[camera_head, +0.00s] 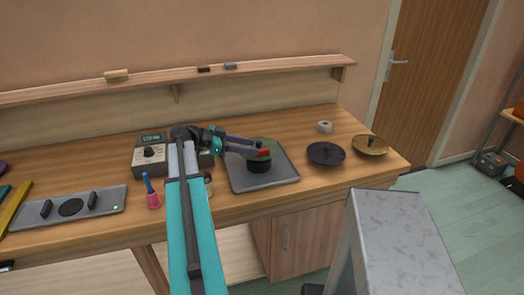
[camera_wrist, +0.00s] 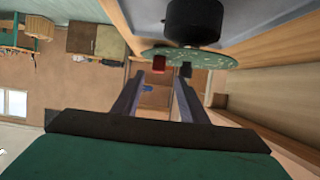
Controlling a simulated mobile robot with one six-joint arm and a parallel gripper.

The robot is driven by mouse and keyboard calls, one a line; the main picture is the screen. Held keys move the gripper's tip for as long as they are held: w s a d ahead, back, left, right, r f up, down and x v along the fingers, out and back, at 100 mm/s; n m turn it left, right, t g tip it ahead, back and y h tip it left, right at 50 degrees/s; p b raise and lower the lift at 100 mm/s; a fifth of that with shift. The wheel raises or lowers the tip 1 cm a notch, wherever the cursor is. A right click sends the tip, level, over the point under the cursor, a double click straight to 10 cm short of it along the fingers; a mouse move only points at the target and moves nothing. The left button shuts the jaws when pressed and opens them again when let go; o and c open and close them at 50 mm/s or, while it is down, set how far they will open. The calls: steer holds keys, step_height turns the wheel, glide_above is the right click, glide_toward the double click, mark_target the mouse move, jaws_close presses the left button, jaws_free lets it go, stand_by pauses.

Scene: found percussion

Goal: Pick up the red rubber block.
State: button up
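A red block (camera_head: 263,153) shows at the green disc (camera_head: 264,143) on top of a black cylinder (camera_head: 259,167), on the grey tray. In the wrist view the red block (camera_wrist: 160,63) lies against the disc (camera_wrist: 200,57), just beyond and between my fingertips. My gripper (camera_head: 253,147) reaches in from the left at disc height. Its two fingers (camera_wrist: 160,76) are spread, with a visible gap between them. A small dark piece (camera_wrist: 186,69) is close to the right fingertip. I cannot tell whether a finger touches the block.
The grey tray (camera_head: 240,183) lies on the wooden bench. A black lidded disc (camera_head: 326,153), a brass one (camera_head: 370,145) and a tape roll (camera_head: 324,127) stand to the right. A shelf (camera_head: 265,70) runs behind.

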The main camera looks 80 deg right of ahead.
mark_target(261, 149)
steer(key=shift+s+d+f, duration=0.1)
steer(key=shift+s, duration=0.1)
steer(key=shift+s, duration=0.1)
steer(key=shift+p+x, duration=1.35)
steer(key=shift+x, duration=1.15)
steer(key=shift+f, duration=0.2)
steer(key=shift+a, duration=0.2)
steer(key=shift+c, duration=0.3)
jaws_close()
